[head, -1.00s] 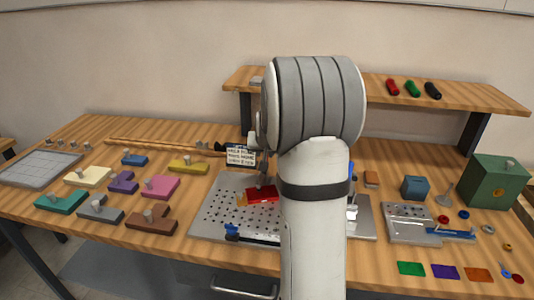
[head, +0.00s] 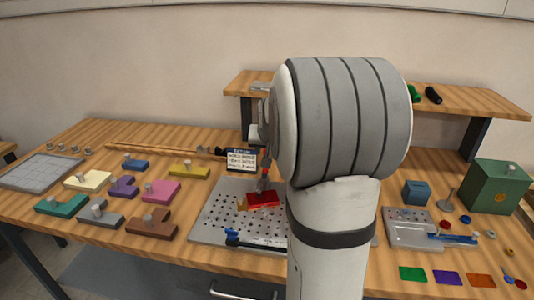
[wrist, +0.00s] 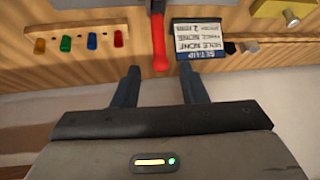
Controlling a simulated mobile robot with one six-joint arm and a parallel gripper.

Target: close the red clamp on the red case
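The red case (head: 264,199) lies on the perforated metal plate (head: 212,222). A narrow red clamp handle (head: 264,184) stands up just behind the case in the head view. In the wrist view the red handle (wrist: 160,48) is attached to a grey metal part and points down between my fingers. My gripper (wrist: 160,72) is open, with one dark finger on each side of the handle and a visible gap on both sides. The clamp's lower end is out of the wrist view. My arm hides part of the plate in the head view.
A small sign (head: 240,160) stands behind the plate, close to my right finger in the wrist view. A blue clamp-like part (head: 232,237) is at the plate's front. Coloured blocks with knobs lie left; a metal fixture (head: 405,230) and green box (head: 497,186) stand right.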

